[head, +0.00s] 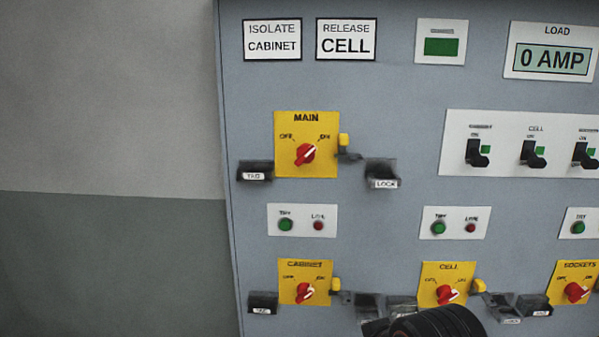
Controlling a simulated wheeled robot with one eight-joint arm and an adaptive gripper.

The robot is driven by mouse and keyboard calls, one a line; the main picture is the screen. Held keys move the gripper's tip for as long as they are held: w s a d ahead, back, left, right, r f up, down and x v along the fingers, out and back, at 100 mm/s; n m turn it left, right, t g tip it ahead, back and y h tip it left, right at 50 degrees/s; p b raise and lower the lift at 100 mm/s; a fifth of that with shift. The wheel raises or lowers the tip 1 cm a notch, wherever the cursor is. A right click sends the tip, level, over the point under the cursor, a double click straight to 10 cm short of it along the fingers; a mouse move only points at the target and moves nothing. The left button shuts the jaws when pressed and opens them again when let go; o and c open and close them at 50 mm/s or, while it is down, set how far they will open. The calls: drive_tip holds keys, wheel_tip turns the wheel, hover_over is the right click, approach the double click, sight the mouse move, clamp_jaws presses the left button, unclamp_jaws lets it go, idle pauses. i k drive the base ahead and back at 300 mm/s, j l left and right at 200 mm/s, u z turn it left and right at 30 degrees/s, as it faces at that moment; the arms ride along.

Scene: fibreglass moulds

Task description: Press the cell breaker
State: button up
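A white breaker strip (520,123) at the right of the grey panel holds three visible black toggle levers with small green windows. The middle toggle, the cell breaker (532,154), sits under the label CELL, and its window shows green. A yellow CELL rotary switch (434,278) with a red knob is at the bottom, its knob's white mark slanting up right. A black ribbed rounded part of my arm covers the bottom edge just below that switch. My gripper's fingers cannot be made out, and nothing of mine touches the breaker strip.
Yellow MAIN (288,140), CABINET (294,272) and SOCKETS (563,276) switches have lock tabs and tags sticking out. Signs (345,39) read ISOLATE CABINET and RELEASE CELL. The load display (552,60) reads 0 AMP. Bare wall (110,110) lies left.

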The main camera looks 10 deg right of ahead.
sight(533, 162)
drive_tip(key=z, duration=1.55)
